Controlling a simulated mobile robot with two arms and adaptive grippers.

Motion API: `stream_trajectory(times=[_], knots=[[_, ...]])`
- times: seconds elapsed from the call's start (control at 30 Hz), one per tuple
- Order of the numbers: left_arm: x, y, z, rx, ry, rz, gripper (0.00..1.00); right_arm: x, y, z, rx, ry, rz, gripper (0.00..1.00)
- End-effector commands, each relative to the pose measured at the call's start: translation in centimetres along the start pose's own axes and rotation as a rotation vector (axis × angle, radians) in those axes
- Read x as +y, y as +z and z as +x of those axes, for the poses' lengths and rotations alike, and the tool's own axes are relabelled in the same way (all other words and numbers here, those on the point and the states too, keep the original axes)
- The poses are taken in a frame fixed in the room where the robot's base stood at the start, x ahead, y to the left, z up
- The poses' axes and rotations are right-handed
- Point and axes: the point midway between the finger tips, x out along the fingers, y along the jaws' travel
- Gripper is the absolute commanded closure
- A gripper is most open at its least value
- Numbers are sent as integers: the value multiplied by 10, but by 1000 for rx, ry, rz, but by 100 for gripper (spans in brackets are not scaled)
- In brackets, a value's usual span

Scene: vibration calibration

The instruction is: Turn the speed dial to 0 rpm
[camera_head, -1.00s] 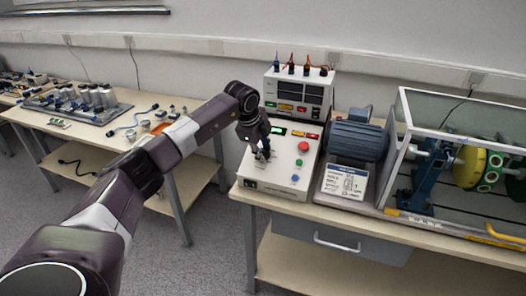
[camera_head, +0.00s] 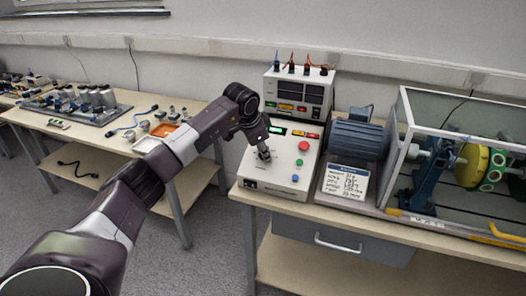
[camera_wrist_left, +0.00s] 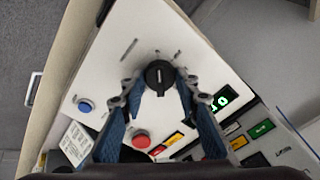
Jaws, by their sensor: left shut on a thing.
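The speed dial (camera_wrist_left: 159,75) is a round black knob with a pale pointer mark, on the sloped white top of the control box (camera_head: 270,182). My left gripper (camera_head: 263,153) reaches down to the dial from above. In the left wrist view my left gripper (camera_wrist_left: 159,88) has its blue-padded fingers on either side of the dial, shut on it. A green-lit display (camera_wrist_left: 220,101) sits beside the dial; its digits are partly covered by a fingertip and seem to end in 0. In the head view the fingers largely hide the dial. My right gripper is not in view.
A red button (camera_wrist_left: 141,140) and a blue button (camera_wrist_left: 85,106) are on the same panel. A meter unit (camera_head: 300,90) stands behind it. A motor (camera_head: 358,138) and a glazed rig frame (camera_head: 402,150) are to the right. Another bench (camera_head: 95,140) with parts is at left.

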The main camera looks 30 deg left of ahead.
Motion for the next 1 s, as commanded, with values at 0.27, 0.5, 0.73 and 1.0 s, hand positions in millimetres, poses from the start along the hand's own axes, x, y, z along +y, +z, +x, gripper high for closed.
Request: stream_trajectory(times=[0.27,0.5,0.73,1.0], knots=[[0,0,0,-1,-4,-55,95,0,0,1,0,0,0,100],[0,0,0,-1,-4,-61,95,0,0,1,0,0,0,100],[0,0,0,-1,-4,-60,63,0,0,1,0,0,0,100],[0,0,0,-1,-4,-59,53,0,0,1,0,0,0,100]])
